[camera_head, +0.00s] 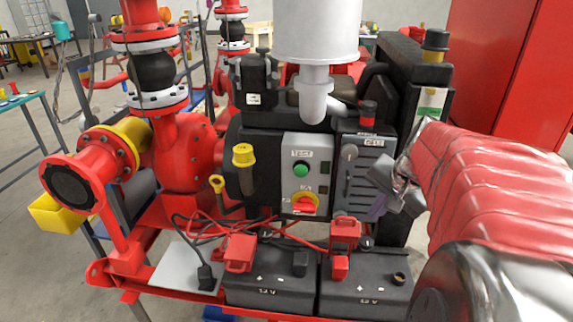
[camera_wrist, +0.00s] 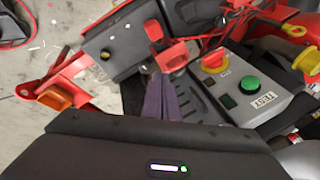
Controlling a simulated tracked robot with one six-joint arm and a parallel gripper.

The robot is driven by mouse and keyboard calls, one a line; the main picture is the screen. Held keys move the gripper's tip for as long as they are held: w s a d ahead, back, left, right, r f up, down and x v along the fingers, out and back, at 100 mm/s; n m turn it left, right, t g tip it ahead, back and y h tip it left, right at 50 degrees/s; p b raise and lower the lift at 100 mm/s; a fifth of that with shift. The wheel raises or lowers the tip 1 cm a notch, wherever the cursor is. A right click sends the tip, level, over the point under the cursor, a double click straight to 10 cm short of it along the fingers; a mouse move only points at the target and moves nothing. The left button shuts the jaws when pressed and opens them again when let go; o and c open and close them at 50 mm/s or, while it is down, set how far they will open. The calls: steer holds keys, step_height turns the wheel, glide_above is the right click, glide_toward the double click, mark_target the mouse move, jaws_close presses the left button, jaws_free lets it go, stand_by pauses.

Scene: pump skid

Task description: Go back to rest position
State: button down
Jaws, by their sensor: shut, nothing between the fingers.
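My gripper (camera_head: 378,208) is in front of the right side of the pump skid, at the right edge of the grey control box (camera_head: 298,193). Its purple fingers also show in the wrist view (camera_wrist: 172,98), closed together with nothing between them. My arm, in a red cover, comes in from the right. The control box carries a green button (camera_head: 301,170) and a red knob on a yellow ring (camera_head: 304,203). Whether the fingers touch the slotted panel behind them I cannot tell.
Two black batteries (camera_head: 268,287) with red terminal covers sit below the control box. Red pump pipework (camera_head: 185,150) stands at the left. A white cylinder (camera_head: 316,30) rises above the engine. A red cabinet (camera_head: 510,70) stands behind my arm.

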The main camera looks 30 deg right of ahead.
steer(key=shift+a, duration=0.1)
stand_by(0.3)
steer(key=s+a+n, duration=0.2)
steer(key=a+n, duration=0.5)
steer(key=a, duration=0.7)
steer(key=s+a+n+y, duration=0.1)
steer(key=s+a+n, duration=0.2)
steer(key=a+n, duration=0.4)
steer(key=a, duration=0.7)
steer(key=shift+s+f+t, duration=0.15)
steer(key=shift+s+t, duration=0.15)
steer(key=shift+t, duration=0.1)
